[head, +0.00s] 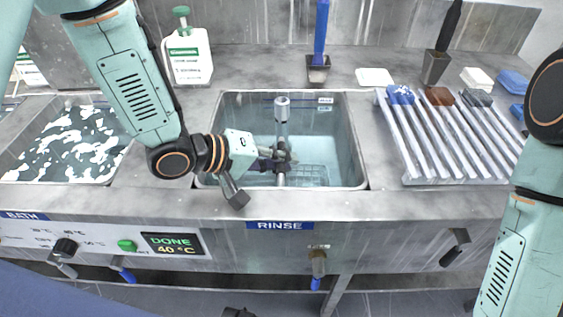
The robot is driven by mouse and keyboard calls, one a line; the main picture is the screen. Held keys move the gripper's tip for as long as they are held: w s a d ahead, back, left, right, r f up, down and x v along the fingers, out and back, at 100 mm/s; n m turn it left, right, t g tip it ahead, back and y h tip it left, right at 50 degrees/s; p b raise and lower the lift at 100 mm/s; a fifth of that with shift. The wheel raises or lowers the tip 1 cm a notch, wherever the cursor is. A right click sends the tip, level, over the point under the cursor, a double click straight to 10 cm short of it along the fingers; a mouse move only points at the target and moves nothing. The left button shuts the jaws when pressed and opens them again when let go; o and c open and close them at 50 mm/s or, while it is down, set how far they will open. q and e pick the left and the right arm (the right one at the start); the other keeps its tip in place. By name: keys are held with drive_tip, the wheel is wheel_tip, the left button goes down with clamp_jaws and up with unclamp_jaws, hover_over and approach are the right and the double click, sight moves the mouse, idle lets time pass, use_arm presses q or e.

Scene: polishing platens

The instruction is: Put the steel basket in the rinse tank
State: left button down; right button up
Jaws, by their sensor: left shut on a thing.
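The rinse tank (352,182) is a steel basin with clear water, in the middle of the head view above a blue RINSE label. My left gripper (281,157) is over the tank, shut on a grey bar that appears to be the handle of the steel basket.
A bath with white foam (70,140) lies at left. A white bottle (187,58) stands behind it. A slatted rack (450,140) is right of the tank, with brushes and pads around it. A panel (172,244) below reads DONE 40 °C.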

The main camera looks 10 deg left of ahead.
use_arm(q)
drive_tip(key=shift+w+a, duration=0.15)
drive_tip(key=shift+w, duration=0.2)
drive_tip(key=shift+s+f, duration=0.1)
drive_tip(key=shift+s, duration=0.15)
drive_tip(key=c, duration=1.6)
unclamp_jaws()
drive_tip(key=shift+c, duration=0.2)
drive_tip(key=o, duration=0.3)
drive_tip(key=shift+w+f, duration=0.1)
drive_tip(key=shift+f, duration=0.05)
drive_tip(key=shift+r, duration=0.2)
